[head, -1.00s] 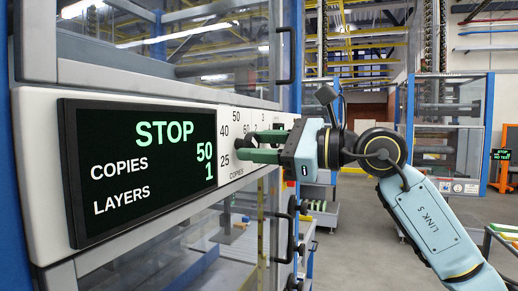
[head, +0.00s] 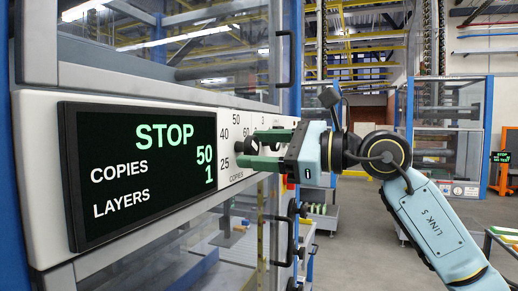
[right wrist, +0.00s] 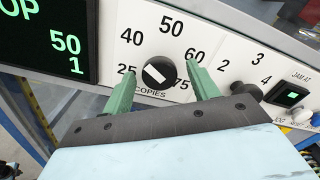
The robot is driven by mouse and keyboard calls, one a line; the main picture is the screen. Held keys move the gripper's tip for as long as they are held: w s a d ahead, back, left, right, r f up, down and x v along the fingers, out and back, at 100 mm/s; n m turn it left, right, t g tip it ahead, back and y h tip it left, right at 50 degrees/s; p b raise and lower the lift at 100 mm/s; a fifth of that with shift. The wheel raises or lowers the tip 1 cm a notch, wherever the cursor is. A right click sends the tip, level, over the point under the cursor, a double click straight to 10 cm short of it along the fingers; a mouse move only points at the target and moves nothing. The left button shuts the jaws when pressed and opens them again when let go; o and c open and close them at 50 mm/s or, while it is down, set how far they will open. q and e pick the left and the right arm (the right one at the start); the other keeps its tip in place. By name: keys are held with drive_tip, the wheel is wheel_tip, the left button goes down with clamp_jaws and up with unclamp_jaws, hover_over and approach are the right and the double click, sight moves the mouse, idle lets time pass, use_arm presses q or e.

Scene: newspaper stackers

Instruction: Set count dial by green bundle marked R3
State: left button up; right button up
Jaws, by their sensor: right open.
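The copies dial (right wrist: 158,72) is a round black knob with a white slanted bar, ringed by 25, 40, 50, 60 and 75 in the right wrist view. In the head view it shows as a dark knob (head: 238,146). The display (head: 140,170) reads STOP, COPIES 50, LAYERS 1. My right gripper (head: 247,149) is open, its green fingers on either side of the dial, also in the right wrist view (right wrist: 160,70). Contact with the knob cannot be told. No bundle marked R3 can be made out. My left gripper is not in view.
A second black knob (right wrist: 246,92) with numbers 2, 3 and 4 sits right of the copies dial. Door handles (head: 286,58) stick out above and below the panel.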

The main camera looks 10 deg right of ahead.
drive_tip(key=b+v, duration=0.1)
drive_tip(key=v, duration=1.2)
drive_tip(key=shift+d+b, duration=0.2)
drive_tip(key=shift+b, duration=0.15)
drive_tip(key=shift+f, duration=0.15)
